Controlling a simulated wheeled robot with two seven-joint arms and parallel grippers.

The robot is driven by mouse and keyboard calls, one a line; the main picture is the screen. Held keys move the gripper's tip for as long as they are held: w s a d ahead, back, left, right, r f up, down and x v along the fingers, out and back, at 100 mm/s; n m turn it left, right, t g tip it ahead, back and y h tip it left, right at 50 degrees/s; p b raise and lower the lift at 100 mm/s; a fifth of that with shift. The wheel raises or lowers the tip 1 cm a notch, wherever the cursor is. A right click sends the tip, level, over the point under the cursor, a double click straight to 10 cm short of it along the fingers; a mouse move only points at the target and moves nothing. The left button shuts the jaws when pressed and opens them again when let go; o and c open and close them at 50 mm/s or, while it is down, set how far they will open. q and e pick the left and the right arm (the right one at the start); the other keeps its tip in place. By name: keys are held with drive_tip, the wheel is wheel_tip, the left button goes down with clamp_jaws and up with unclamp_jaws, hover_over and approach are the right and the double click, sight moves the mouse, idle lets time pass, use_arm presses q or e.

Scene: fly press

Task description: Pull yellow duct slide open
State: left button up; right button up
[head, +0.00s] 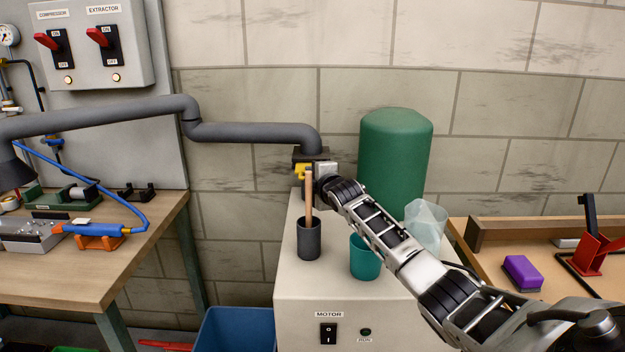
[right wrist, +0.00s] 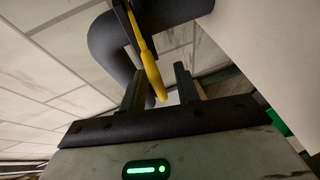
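The yellow duct slide (head: 299,171) shows as a small yellow piece at the dark fitting below the end of the grey duct. In the right wrist view the yellow slide (right wrist: 147,60) is a long handle coming out of a dark slot, its end reaching between my fingers. My right gripper (head: 310,173) is at the slide in the head view and hides part of it. In the right wrist view the right gripper (right wrist: 160,75) has its two dark fingers apart, with a gap beside the handle. My left gripper is not in view.
The grey duct (head: 255,132) runs left along the wall. On the motor cabinet (head: 292,300) stand a dark cup (head: 309,242) with a wooden stick, a teal cup (head: 364,262), a clear container (head: 427,222) and a green tank (head: 395,160), close around my right arm.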

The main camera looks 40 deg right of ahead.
drive_tip(key=b+v, duration=0.1)
drive_tip(key=v, duration=1.5)
